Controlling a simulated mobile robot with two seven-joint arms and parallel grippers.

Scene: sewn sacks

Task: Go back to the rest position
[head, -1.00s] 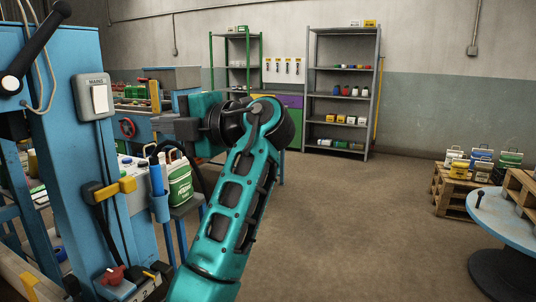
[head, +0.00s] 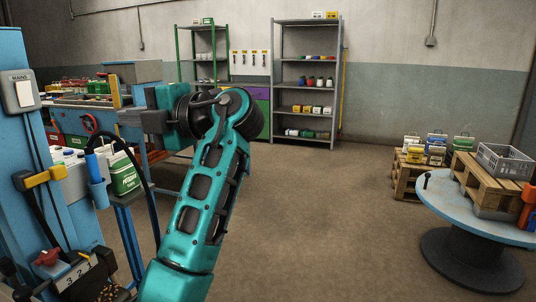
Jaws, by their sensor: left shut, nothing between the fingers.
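My left arm rises in teal from the bottom of the head view and bends at a dark wrist joint. My left gripper (head: 131,118) points left from that wrist. It is dark grey, shut and empty, and it shows in front of the cluttered blue bench. No sack is in its fingers. My right gripper is not in view.
The blue machine column (head: 20,150) with a white switch stands close at left. A green-and-white container (head: 124,174) stands near it. A round spool table (head: 475,212) with a pallet and grey crate (head: 505,160) is at right. Shelves (head: 307,85) line the back. The middle floor is clear.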

